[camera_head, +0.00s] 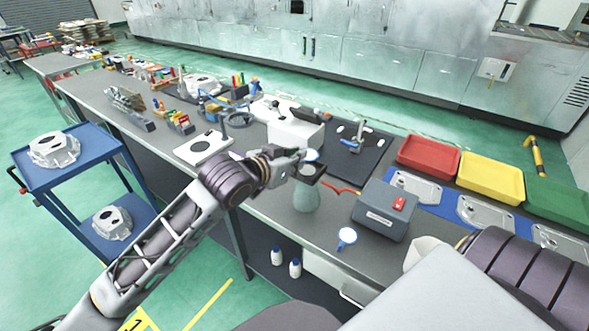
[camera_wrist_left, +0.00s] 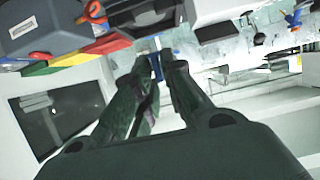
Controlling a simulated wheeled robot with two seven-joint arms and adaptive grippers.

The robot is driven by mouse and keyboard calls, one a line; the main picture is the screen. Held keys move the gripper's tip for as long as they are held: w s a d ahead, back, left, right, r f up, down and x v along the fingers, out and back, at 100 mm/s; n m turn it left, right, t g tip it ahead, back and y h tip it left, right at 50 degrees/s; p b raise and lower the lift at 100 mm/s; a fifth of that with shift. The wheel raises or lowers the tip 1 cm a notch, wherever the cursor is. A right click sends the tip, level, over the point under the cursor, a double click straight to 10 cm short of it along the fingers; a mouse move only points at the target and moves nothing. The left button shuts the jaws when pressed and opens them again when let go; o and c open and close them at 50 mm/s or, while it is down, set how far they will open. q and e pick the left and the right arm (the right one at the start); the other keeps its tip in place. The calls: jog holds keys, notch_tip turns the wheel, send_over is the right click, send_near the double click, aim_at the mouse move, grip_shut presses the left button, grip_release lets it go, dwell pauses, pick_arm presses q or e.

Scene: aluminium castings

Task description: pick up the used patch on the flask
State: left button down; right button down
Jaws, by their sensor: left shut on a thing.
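A grey-green conical flask (camera_head: 306,196) stands upright on the bench. A small dark, flat square, which looks like the used patch (camera_head: 312,173), is at its mouth. My left gripper (camera_head: 303,163) is at this dark square, over the flask, and is shut on it. The fingers hide part of the patch, and I cannot tell whether it still touches the flask. In the left wrist view the gripper's fingers (camera_wrist_left: 157,58) are close together, with a small blue thing seen between or beyond their tips. My right gripper is not in view.
A grey box with a red switch (camera_head: 384,209) stands right of the flask. A white block (camera_head: 294,131) is behind the gripper. Red (camera_head: 428,157) and yellow (camera_head: 490,178) trays are at the right.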

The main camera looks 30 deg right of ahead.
pick_arm(q)
notch_tip(320, 180, up, 5)
jog(key=shift+f, duration=0.15)
